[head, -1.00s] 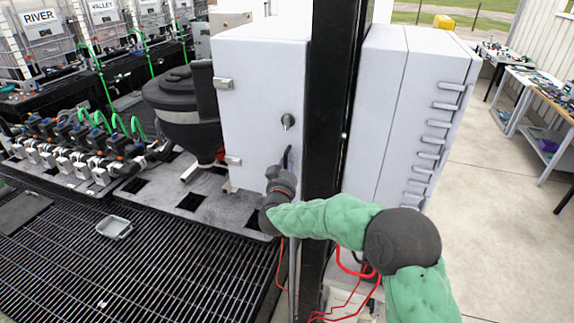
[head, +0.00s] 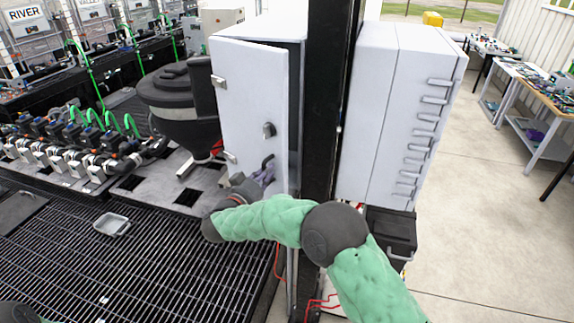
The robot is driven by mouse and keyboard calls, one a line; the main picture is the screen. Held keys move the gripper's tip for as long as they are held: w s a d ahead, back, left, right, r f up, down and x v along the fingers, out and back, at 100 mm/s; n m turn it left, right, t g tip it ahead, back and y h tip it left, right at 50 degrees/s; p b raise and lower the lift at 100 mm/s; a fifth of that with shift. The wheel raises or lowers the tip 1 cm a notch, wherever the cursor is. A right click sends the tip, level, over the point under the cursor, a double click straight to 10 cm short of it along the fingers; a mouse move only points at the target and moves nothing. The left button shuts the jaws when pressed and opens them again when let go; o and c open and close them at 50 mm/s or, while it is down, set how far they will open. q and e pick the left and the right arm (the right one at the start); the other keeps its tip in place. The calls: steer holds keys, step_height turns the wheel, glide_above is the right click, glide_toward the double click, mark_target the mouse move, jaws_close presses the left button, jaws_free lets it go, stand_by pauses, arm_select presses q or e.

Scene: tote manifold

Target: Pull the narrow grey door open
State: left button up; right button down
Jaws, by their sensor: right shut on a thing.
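The narrow grey door (head: 250,105) is the front of a light grey cabinet (head: 275,27) left of a black post. It stands ajar, swung out on hinges at its left edge, with a dark gap along its top and right side. A dark upper latch (head: 269,130) is on the door near its free edge. My right gripper (head: 266,172) is at the door's lower right, shut on the door's lower dark handle; its wrist partly hides the grip. My left gripper is not in view; only a bit of my left arm shows at the bottom left corner.
The black post (head: 328,110) stands just right of the door. Another grey cabinet (head: 375,110) with several hinges is beyond it. A black hopper (head: 180,95) stands left of the door. A grated floor (head: 150,255) with a small tray (head: 112,224) lies in front.

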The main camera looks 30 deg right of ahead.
steer(key=w+a+m+g+h+p, duration=0.1)
steer(key=w+a+g, duration=0.1)
steer(key=a, duration=1)
steer(key=w+a+m+g+h+p, duration=0.1)
steer(key=w+a, duration=0.3)
steer(key=a, duration=0.8)
steer(key=shift+m+g+p, duration=0.45)
steer(key=shift+m+g, duration=0.05)
steer(key=shift+m, duration=0.1)
steer(key=shift+w+a, duration=0.1)
steer(key=shift+w, duration=0.1)
steer(key=c, duration=1.1)
jaws_free()
steer(key=shift+r, duration=0.1)
